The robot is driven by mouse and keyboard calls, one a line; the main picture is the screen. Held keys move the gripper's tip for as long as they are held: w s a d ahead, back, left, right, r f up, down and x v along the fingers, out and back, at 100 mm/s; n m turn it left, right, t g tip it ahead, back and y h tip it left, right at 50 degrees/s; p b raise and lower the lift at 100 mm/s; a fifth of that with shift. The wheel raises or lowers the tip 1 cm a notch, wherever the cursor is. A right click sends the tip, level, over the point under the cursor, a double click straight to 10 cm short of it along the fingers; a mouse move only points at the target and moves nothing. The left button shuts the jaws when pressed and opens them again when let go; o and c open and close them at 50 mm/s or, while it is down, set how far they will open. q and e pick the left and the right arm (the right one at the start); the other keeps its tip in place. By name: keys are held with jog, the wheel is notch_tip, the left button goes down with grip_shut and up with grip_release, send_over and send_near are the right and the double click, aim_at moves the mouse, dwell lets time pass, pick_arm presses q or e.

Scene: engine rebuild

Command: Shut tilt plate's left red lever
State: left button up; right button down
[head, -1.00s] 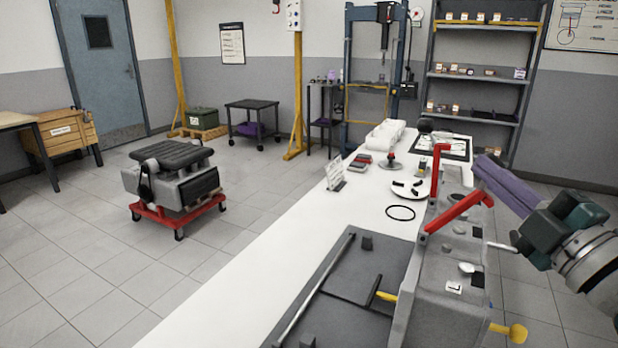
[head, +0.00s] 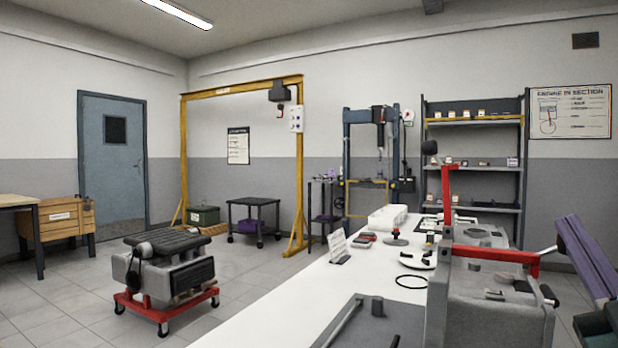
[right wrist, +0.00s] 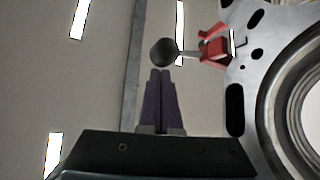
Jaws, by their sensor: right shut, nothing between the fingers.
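The tilt plate's grey body (head: 490,318) stands at the right end of the white bench in the head view. One red lever (head: 446,205) stands upright, with a black knob (head: 429,147) at its top. My right gripper (head: 570,222), with purple fingers, is to the right of that rod. In the right wrist view my right gripper (right wrist: 160,72) is shut and empty, just below a black knob (right wrist: 163,52) on a red lever (right wrist: 213,48). I cannot tell whether they touch. My left gripper is out of view.
The white bench (head: 310,290) runs back past a black ring (head: 411,282) and small parts. A grey plate with a big round hole (right wrist: 255,70) fills the right of the wrist view. An engine on a red dolly (head: 165,305) stands on the floor at left.

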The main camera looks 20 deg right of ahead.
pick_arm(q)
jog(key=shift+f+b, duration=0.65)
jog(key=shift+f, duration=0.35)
pick_arm(e)
jog(key=shift+s+d+f+m+g+h, duration=0.15)
jog(key=shift+f+m+h, duration=0.25)
jog(key=shift+m, duration=0.2)
jog(key=shift+w+a+f+m+g+h, duration=0.15)
jog(key=shift+f+m+h, duration=0.1)
jog(key=shift+m+h, duration=0.3)
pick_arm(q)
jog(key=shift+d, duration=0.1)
pick_arm(e)
jog(key=shift+s+d, duration=0.1)
